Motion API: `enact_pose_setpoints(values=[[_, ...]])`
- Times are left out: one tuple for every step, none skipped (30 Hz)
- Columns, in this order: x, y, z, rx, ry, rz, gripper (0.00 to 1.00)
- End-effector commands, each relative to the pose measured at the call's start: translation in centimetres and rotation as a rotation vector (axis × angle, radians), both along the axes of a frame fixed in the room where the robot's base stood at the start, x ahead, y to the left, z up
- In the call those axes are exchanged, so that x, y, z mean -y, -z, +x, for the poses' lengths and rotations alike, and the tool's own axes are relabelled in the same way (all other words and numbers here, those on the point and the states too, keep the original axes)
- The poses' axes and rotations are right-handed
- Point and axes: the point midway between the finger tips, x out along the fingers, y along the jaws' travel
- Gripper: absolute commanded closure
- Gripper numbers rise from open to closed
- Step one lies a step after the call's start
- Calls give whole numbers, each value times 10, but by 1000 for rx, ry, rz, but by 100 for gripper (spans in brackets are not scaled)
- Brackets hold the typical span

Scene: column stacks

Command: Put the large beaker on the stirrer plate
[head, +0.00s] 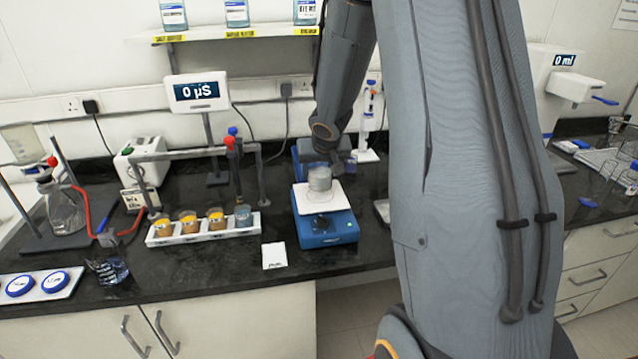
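The stirrer plate (316,204) has a white square top on a blue body and stands near the front edge of the dark bench in the head view. A clear beaker (319,179), which looks like the large beaker, appears upright over the rear part of the white top. I cannot tell whether its base touches the plate or hangs just above it. My gripper (337,165) is just behind and above the beaker, pointing down. Its fingers are small and partly hidden, so I cannot tell whether they are open or shut on the beaker.
A white rack (203,236) with several yellow-filled small beakers stands left of the stirrer. A second blue device (308,152) is close behind it. A white card (274,255) lies at the front left. My arm hides much of the bench to the right.

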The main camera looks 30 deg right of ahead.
Motion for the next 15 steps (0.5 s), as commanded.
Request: enact_pose_setpoints(values=[[0,8,1,1,-1,-1,76],[0,11,1,1,0,0,76],[0,15,1,0,0,0,76],[0,19,1,0,-1,-1,76],[0,22,1,0,0,0,76],[0,25,1,-1,0,0,76],[0,27,1,-1,0,0,76],[0,29,1,-1,0,0,76],[0,30,1,0,0,0,76],[0,30,1,0,0,0,76],[0,30,0,0,0,0,76],[0,30,0,0,0,0,76],[0,29,0,0,0,0,76],[0,29,0,0,0,0,76],[0,29,0,0,0,0,76]])
